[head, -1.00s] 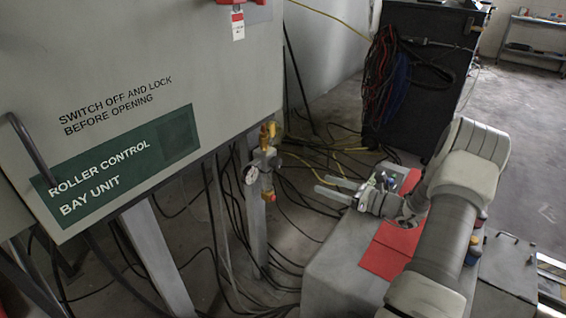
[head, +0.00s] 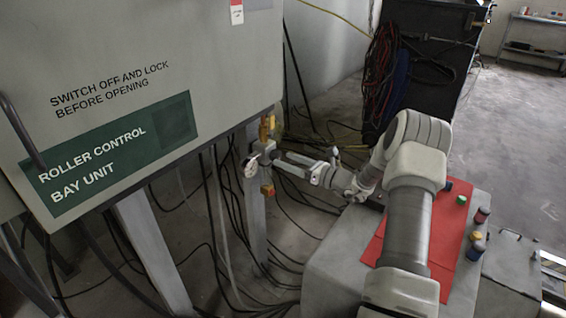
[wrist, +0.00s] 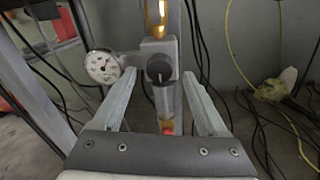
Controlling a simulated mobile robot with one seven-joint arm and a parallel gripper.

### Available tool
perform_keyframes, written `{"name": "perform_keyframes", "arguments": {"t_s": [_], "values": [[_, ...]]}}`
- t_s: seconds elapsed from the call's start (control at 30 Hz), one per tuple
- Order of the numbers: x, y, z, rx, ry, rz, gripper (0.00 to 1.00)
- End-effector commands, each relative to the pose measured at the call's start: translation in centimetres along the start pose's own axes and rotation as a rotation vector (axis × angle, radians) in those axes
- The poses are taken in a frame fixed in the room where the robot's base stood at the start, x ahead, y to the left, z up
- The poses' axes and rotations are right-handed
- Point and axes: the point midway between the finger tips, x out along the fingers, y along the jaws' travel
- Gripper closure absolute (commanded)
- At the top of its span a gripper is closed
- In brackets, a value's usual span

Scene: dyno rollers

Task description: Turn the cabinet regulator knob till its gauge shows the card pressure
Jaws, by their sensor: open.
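The regulator (head: 267,163) is on a post beside the cabinet, with brass-yellow fittings above and below it. Its round dark knob (wrist: 159,69) faces my wrist camera, a pale mark on its face. The white gauge (wrist: 102,66) is left of the knob and also shows in the head view (head: 251,166); its scale is too small to read surely. My gripper (wrist: 159,78) is open, one finger on each side of the knob; I cannot tell whether they touch it. A red and white tag (head: 237,12) hangs at the cabinet's top; its writing is unreadable.
The grey cabinet (head: 230,70) fills the left. A grey box (head: 330,245) with a red mat (head: 450,245) and several small coloured items stands under my arm. Black cables cover the floor behind the post. A dark cart (head: 425,75) stands at the back.

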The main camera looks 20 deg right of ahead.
Motion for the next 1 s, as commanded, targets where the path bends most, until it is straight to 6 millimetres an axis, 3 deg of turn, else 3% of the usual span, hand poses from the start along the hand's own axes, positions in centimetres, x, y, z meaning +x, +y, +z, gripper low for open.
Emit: {"name": "perform_keyframes", "arguments": {"t_s": [0.2, 0.5, 0.93, 1.0], "values": [[1.9, 0.0, -0.1, -0.001, 0.000, 0.001, 0.24], [2.1, 0.0, 0.0, 0.000, 0.000, 0.000, 0.24], [2.1, 0.0, 0.0, 0.000, 0.001, 0.000, 1.00], [2.1, 0.0, 0.0, 0.000, 0.001, 0.000, 1.00]]}}
